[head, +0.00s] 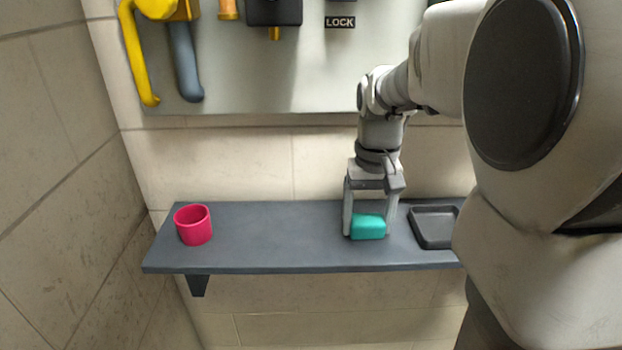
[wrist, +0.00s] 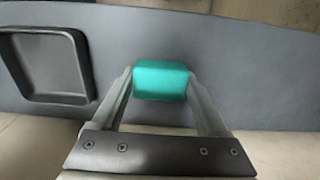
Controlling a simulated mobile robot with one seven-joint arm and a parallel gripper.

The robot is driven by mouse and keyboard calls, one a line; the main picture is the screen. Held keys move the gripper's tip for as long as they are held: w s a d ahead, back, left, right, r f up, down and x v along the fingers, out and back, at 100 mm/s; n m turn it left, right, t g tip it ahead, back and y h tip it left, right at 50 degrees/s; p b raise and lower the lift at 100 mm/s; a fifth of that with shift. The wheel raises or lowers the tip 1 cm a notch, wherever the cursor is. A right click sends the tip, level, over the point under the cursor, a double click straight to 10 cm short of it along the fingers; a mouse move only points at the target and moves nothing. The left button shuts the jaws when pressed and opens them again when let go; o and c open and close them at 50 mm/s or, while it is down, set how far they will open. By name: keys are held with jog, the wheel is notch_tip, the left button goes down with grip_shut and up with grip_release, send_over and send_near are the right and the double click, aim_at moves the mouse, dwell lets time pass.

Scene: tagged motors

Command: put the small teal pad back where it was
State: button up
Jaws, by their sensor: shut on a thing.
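The small teal pad (head: 368,228) is between the two fingers of my gripper (head: 367,232), at the shelf's surface in the head view. In the wrist view the teal pad (wrist: 161,80) sits between the fingertips of my gripper (wrist: 160,88), which touch its two sides. My gripper points down and is shut on the pad. I cannot tell whether the pad rests on the shelf or is just above it.
The dark grey shelf (head: 275,240) is fixed to a tiled wall. A black tray (head: 433,242), empty in the wrist view (wrist: 45,65), lies right of the pad in the head view. A pink cup (head: 193,225) stands at the left end. A panel (head: 320,75) hangs above.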

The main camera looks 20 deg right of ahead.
aim_at(367, 219)
jog(key=o, duration=1.2)
notch_tip(367, 219, up, 11)
jog(key=s+a+f+n+t, duration=0.1)
jog(key=s+a+f+t, duration=0.1)
jog(key=s+a, duration=0.1)
jog(key=s+a+f+n+t, duration=0.1)
jog(key=s+a+f, duration=0.1)
jog(key=s+a, duration=0.2)
jog(key=s+a+f+n+t+p, duration=0.1)
jog(key=s+a+f+t, duration=0.1)
jog(key=s, duration=0.3)
jog(key=shift+s+a+f+t, duration=0.1)
jog(key=shift+a+f+t, duration=0.05)
jog(key=shift+a, duration=0.25)
jog(key=shift+s+a+f+t, duration=0.1)
jog(key=shift+a+t, duration=0.05)
jog(key=shift+a, duration=0.25)
